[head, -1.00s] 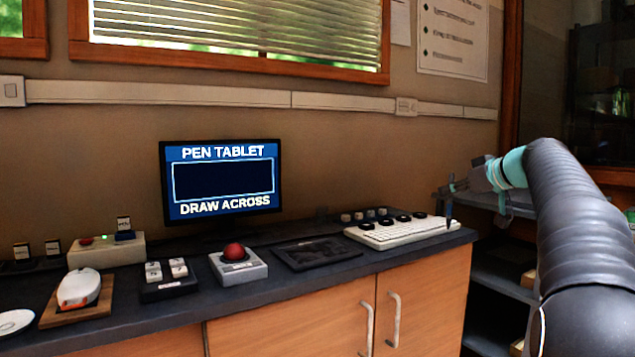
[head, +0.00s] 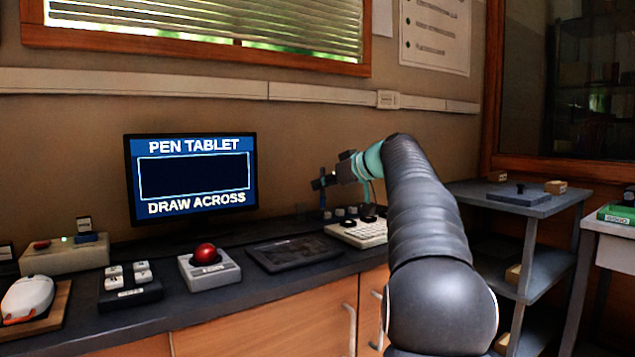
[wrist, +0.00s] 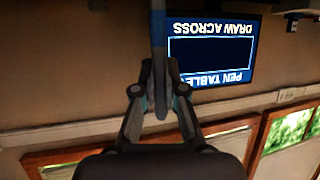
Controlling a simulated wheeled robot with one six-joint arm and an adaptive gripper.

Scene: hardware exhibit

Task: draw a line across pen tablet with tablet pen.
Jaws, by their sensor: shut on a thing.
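In the wrist view my gripper (wrist: 157,100) closes on the pen (wrist: 158,35), whose far end runs out of frame. The monitor (head: 195,208) reads "PEN TABLET, DRAW ACROSS" around an empty dark box.
A red trackball (head: 206,254), a small key block (head: 130,294) and a white mouse (head: 28,298) stand left of the tablet. A grey shelf unit (head: 515,202) stands farther right.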

